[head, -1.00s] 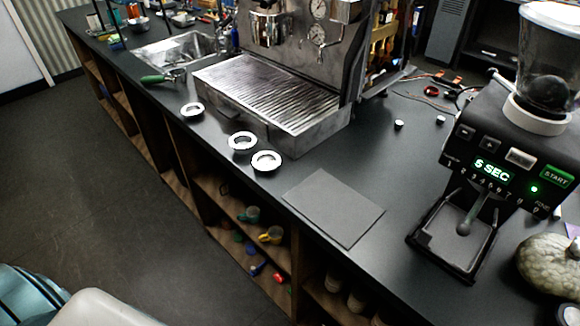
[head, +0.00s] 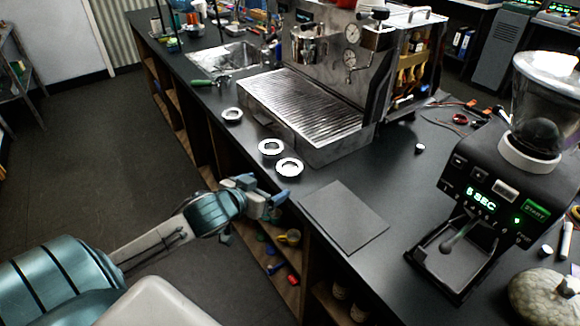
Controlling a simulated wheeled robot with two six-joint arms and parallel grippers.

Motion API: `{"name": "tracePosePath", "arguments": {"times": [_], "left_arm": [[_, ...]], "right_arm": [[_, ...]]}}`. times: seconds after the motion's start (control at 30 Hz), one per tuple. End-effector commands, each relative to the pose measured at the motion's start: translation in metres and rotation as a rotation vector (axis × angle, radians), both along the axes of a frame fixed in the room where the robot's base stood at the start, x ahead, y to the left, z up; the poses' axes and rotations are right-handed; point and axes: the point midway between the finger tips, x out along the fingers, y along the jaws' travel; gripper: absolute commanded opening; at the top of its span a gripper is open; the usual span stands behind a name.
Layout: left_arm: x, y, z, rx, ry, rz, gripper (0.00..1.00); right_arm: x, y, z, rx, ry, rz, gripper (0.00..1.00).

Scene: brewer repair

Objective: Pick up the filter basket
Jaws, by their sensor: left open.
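Three small round metal filter baskets with wide rims sit apart on the dark counter, in front of the espresso machine. One basket (head: 232,115) is at the far left, another basket (head: 271,147) is in the middle, and the nearest basket (head: 289,167) is closest to my gripper. I cannot tell which one the task names. My left gripper (head: 278,204) is open and empty at the counter's front edge, just below the nearest basket in the picture and apart from it. My right gripper is out of view.
The espresso machine (head: 340,70) with its ribbed drip tray (head: 300,103) stands behind the baskets. A flat dark mat (head: 343,218) lies to their right. A grinder (head: 490,190) stands further right. A green-handled portafilter (head: 208,82) lies near the sink (head: 225,60).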

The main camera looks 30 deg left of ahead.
Motion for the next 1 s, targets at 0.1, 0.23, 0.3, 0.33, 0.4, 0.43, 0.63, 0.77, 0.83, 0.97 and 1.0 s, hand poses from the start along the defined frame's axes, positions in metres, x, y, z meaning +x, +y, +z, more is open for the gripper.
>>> {"name": "tracePosePath", "arguments": {"times": [0.1, 0.23, 0.3, 0.33, 0.4, 0.43, 0.63, 0.77, 0.83, 0.97, 1.0], "left_arm": [[0.005, -0.003, 0.011, -0.01, -0.025, -0.011, 0.88], [0.019, -0.003, 0.006, -0.016, -0.028, -0.01, 0.88], [0.028, -0.003, 0.003, -0.016, -0.027, -0.01, 0.88], [0.032, -0.003, 0.002, -0.016, -0.027, -0.011, 0.88], [0.04, -0.002, -0.002, -0.014, -0.027, -0.01, 0.88], [0.043, -0.002, -0.004, -0.013, -0.026, -0.009, 0.88], [0.055, -0.002, -0.009, -0.011, -0.025, -0.013, 0.88], [0.068, 0.002, -0.01, -0.012, -0.026, -0.011, 0.88], [0.078, 0.004, -0.013, -0.013, -0.024, -0.011, 0.88], [0.094, 0.006, -0.021, -0.012, -0.024, -0.011, 0.88], [0.098, 0.006, -0.023, -0.012, -0.025, -0.011, 0.88]], "right_arm": [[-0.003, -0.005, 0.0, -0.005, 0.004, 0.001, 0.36], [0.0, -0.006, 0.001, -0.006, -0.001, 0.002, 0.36], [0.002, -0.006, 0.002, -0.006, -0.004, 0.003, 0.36], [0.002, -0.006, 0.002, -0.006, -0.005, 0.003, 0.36], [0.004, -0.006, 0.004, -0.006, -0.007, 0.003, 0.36], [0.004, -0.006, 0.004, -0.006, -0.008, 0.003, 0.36], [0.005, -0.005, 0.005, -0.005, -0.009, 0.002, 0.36], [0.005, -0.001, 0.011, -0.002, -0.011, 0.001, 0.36], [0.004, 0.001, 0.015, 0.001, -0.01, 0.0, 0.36], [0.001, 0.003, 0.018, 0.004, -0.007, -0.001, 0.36], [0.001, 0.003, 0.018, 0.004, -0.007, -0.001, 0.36]]}}
